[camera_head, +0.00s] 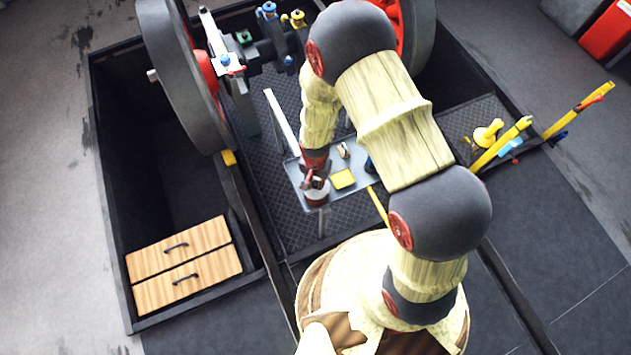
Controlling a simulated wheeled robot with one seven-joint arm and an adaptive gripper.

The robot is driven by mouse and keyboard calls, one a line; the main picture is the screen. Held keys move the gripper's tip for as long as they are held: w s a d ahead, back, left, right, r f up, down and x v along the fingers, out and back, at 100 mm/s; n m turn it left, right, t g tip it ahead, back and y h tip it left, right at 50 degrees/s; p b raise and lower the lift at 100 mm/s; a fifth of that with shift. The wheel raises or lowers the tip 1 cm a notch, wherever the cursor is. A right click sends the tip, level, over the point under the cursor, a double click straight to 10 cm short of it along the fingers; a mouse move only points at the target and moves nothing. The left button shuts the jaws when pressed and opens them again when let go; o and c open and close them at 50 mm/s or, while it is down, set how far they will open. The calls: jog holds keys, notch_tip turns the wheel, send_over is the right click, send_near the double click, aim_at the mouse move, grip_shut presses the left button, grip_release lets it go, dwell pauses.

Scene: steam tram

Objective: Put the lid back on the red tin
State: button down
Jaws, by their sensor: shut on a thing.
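My gripper (315,184) points down over the left front part of a small grey tray table (366,182). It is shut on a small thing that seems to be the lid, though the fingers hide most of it. Directly beneath the fingers is a small round container with dull red and pale parts, apparently the red tin (317,197), near the tray's front left edge. I cannot tell whether lid and tin touch.
A yellow block (343,179) lies on the tray just right of the gripper, with a small pale item (344,151) behind it. A large dark wheel (183,75) stands at left. Yellow levers (502,145) rise at right. Wooden drawers (182,265) sit front left.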

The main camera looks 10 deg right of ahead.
jog(key=c, duration=1.6)
grip_release()
jog(key=shift+o, duration=0.3)
jog(key=o, duration=0.4)
jog(key=shift+r, duration=0.15)
jog(key=shift+r+p, duration=2.7)
jog(key=shift+r, duration=0.7)
jog(key=shift+c, duration=0.4)
grip_shut()
